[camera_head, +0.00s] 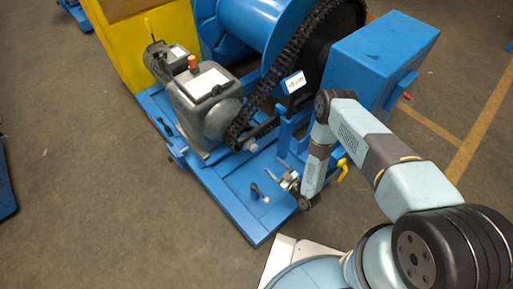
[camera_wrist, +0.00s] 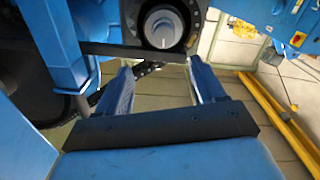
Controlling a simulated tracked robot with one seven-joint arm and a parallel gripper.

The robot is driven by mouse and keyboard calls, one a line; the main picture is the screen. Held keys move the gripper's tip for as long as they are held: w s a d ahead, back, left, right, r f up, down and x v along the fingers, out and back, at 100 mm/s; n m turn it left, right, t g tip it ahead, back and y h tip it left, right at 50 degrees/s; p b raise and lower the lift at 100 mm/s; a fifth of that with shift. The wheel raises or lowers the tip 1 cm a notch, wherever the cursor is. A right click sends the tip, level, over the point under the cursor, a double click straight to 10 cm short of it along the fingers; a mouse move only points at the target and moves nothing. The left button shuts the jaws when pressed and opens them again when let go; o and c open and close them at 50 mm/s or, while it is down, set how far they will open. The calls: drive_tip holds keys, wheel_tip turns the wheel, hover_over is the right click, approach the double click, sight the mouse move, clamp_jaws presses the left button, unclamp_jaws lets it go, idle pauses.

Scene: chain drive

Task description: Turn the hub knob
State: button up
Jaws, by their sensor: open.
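The hub knob (camera_wrist: 162,28) is a grey round end inside a dark ring at the top middle of the wrist view. In the head view a pale hub end (camera_head: 250,145) shows at the small lower sprocket of the chain, and I take it for the same knob. My gripper (camera_wrist: 160,68) is open, with its two blue fingers apart and nothing seen between them. The knob appears beyond the fingertips, and I see no contact. In the head view my gripper (camera_head: 287,180) is low over the blue base frame, right of and below the sprocket.
A black chain (camera_head: 284,66) runs from the small sprocket up to a large wheel. A grey gearbox (camera_head: 205,95) stands left of it, and a blue box (camera_head: 378,62) right. A yellow handle (camera_head: 343,169) is close to my arm.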

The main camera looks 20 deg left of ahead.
sight(255, 149)
drive_tip(key=x, duration=1.3)
drive_tip(key=shift+s+a, duration=0.2)
drive_tip(key=shift+a, duration=0.1)
drive_tip(key=shift+c, duration=0.2)
drive_tip(key=c, duration=1)
